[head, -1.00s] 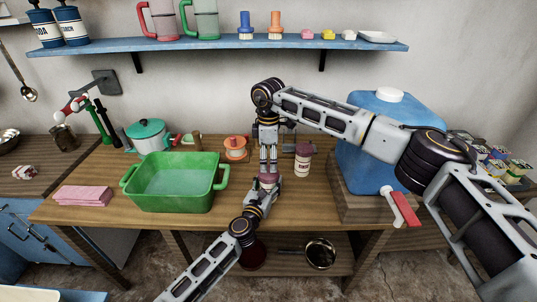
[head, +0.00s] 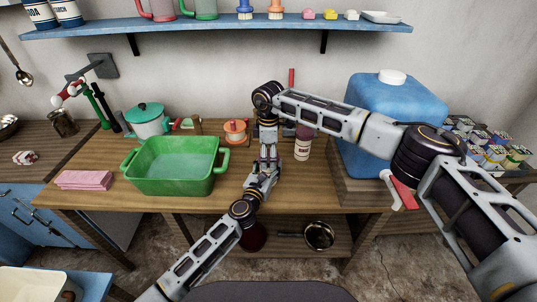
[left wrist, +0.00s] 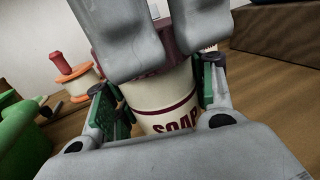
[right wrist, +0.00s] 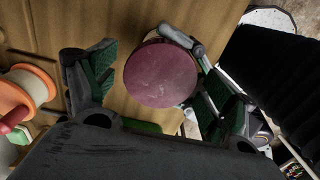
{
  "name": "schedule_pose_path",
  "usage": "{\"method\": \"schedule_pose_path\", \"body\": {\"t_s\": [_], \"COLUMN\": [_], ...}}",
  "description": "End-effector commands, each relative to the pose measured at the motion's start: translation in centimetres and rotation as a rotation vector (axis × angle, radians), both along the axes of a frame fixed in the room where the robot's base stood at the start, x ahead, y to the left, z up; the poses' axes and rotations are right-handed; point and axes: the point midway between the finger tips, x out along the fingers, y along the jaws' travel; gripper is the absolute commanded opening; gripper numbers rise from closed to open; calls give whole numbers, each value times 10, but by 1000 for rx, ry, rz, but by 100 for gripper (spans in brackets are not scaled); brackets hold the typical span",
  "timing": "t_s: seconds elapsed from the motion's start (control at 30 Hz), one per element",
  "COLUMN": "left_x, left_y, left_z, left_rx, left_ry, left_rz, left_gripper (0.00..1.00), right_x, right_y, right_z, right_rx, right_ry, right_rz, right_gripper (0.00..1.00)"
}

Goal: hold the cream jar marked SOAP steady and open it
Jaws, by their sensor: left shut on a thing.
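The cream jar marked SOAP (left wrist: 160,103) is upright between the padded fingers of my left gripper (left wrist: 165,92), which is shut on its body. Its round maroon lid (right wrist: 160,73) shows from above in the right wrist view. My right gripper (right wrist: 148,72) is open around the lid. Its right-hand finger is at the lid's edge, perhaps touching; the left-hand finger is clearly apart. In the left wrist view, the right gripper's grey fingers hide part of the lid. In the head view, the grippers and arms mostly hide the jar.
A second cream jar with a dark lid (head: 303,146) stands just right of my grippers. A green basin (head: 172,184) stands left, with an orange spool-like object (head: 235,130) behind. A large blue container (head: 394,105) stands right. The wooden table's (head: 110,155) front left holds pink cloths (head: 84,180).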

Motion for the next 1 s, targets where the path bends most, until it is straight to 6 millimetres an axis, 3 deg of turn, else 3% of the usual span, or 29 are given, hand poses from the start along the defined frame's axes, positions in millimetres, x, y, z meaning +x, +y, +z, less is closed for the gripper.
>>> {"method": "schedule_pose_path", "body": {"t_s": [0.03,0.37,0.67,1.0], "left_x": [0,0,0,0], "left_y": [0,0,0,0], "left_z": [0,0,0,0], "left_rx": [0,0,0,0], "left_ry": [1,1,0,0], "left_rz": [0,0,-1,-1], "left_gripper": [0,0,0,0], "right_x": [0,0,0,0], "right_y": [0,0,0,0], "right_z": [0,0,0,1], "right_rx": [0,0,0,0], "right_ry": [0,0,-1,-2], "right_rz": [0,0,85,363], "right_gripper": [77,36,36,36]}}
